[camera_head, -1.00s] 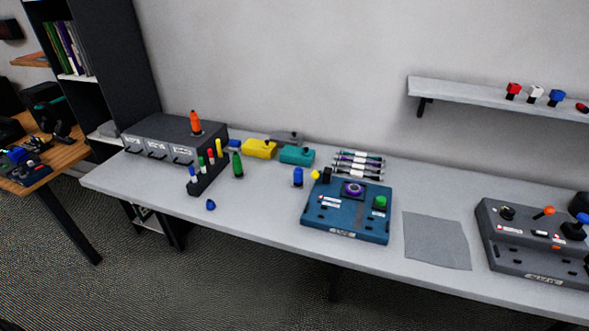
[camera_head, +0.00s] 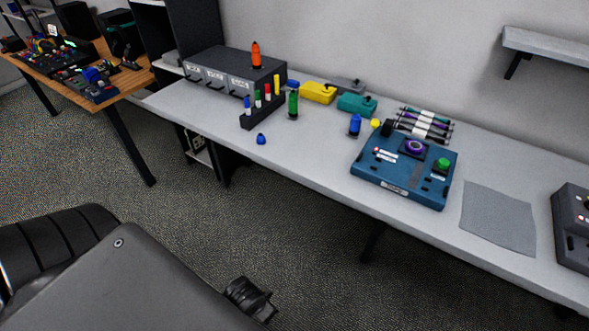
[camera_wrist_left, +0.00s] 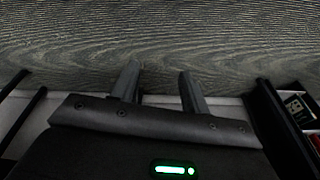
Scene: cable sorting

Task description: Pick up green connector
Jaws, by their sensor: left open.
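A green upright piece (camera_head: 293,103) with a dark foot, which looks like the green connector, stands on the grey table right of a small marker rack. Another green part, a round knob (camera_head: 441,164), sits on a blue control box (camera_head: 405,180). In the head view my left arm fills the lower left, in front of the table and well short of the green piece. My right gripper is not in view.
The rack (camera_head: 262,112) holds several coloured markers. A small blue piece (camera_head: 261,139) lies near the table's front edge. Yellow (camera_head: 318,93) and teal (camera_head: 357,104) boxes sit behind. A grey mat (camera_head: 498,218) is bare.

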